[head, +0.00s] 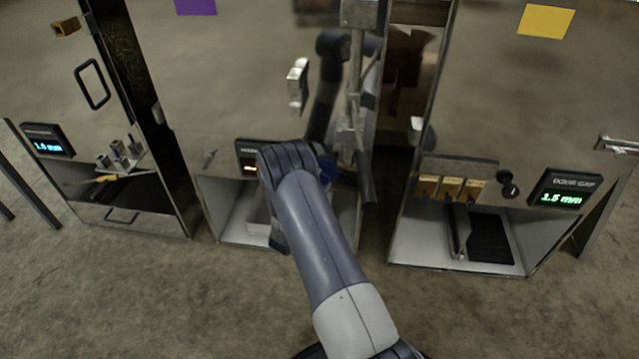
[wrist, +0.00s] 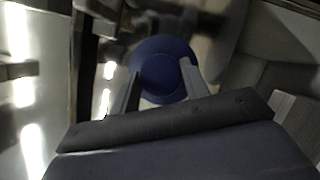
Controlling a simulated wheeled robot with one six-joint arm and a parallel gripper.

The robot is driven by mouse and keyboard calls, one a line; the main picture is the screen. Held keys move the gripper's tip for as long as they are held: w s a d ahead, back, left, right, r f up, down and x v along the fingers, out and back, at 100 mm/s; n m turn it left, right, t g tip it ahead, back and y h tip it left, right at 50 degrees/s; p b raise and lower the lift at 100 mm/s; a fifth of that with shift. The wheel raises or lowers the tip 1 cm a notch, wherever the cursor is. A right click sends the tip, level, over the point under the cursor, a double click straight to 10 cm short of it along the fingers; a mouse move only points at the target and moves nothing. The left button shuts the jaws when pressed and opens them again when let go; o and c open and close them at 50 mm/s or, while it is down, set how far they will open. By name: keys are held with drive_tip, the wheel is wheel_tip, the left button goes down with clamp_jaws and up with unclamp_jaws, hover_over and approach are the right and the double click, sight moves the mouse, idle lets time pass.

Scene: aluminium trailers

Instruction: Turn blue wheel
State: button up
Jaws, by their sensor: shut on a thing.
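The blue wheel (wrist: 163,66) is a round dark blue disc between my fingers in the wrist view. My gripper (wrist: 160,82) is shut on it, with one finger at each side of the rim. In the head view only a small part of the blue wheel (head: 326,172) shows, just right of my arm's bend, on the front of the middle trailer. My arm hides my gripper and most of the wheel there.
The middle trailer has a partly hidden display (head: 247,158) and a vertical latch bar (head: 355,100). The right trailer carries brass blocks (head: 451,188), a black knob (head: 509,185) and a display reading 1.6 mm (head: 560,197). The left trailer has a black handle (head: 92,84). Bare floor lies in front.

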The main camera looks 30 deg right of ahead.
drive_tip(key=o, duration=0.9)
drive_tip(key=shift+o, duration=0.2)
drive_tip(key=shift+a, duration=0.1)
drive_tip(key=p+v, duration=0.1)
drive_tip(key=v, duration=0.9)
drive_tip(key=shift+s+a+p, duration=0.25)
drive_tip(key=shift+s+p, duration=0.05)
drive_tip(key=shift+p, duration=0.1)
drive_tip(key=shift+f, duration=0.1)
drive_tip(key=b+x, duration=0.1)
drive_tip(key=x, duration=1)
drive_tip(key=shift+a+b, duration=0.1)
drive_tip(key=shift+b, duration=0.2)
